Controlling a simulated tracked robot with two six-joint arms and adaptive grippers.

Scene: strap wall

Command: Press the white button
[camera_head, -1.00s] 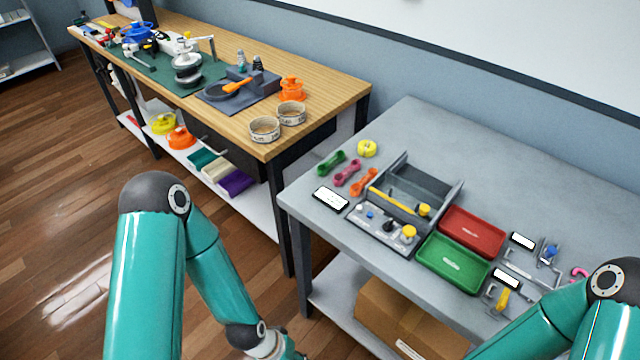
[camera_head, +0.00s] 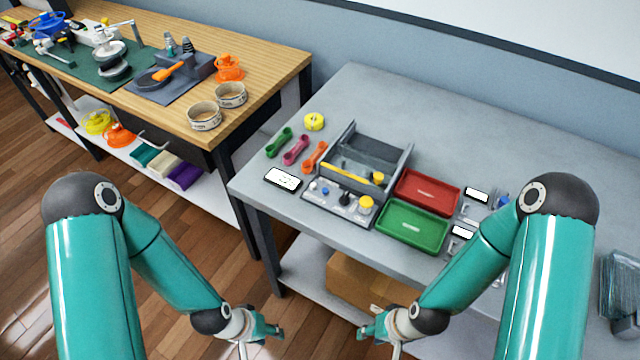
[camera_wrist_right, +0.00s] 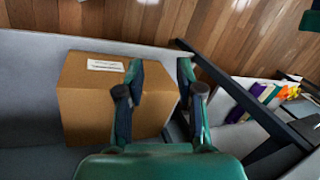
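The grey control panel (camera_head: 334,209) sits near the front edge of the grey table. At its left end is a small white button (camera_head: 312,186), beside a blue button (camera_head: 325,191), a black knob (camera_head: 345,199) and a yellow button (camera_head: 366,203). Nothing touches the white button. My right gripper (camera_head: 362,331) hangs below and in front of the table edge; in the right wrist view (camera_wrist_right: 160,72) its fingers are apart with nothing between them. My left gripper (camera_head: 279,332) hangs to the left of it, also low and apart from the table; its finger opening is unclear.
A grey open toolbox (camera_head: 372,150) stands behind the panel. A phone (camera_head: 283,178) lies left of it, with green (camera_head: 413,227) and red (camera_head: 427,192) trays to the right. A cardboard box (camera_wrist_right: 95,110) sits on the lower shelf. A wooden workbench (camera_head: 265,88) stands at left.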

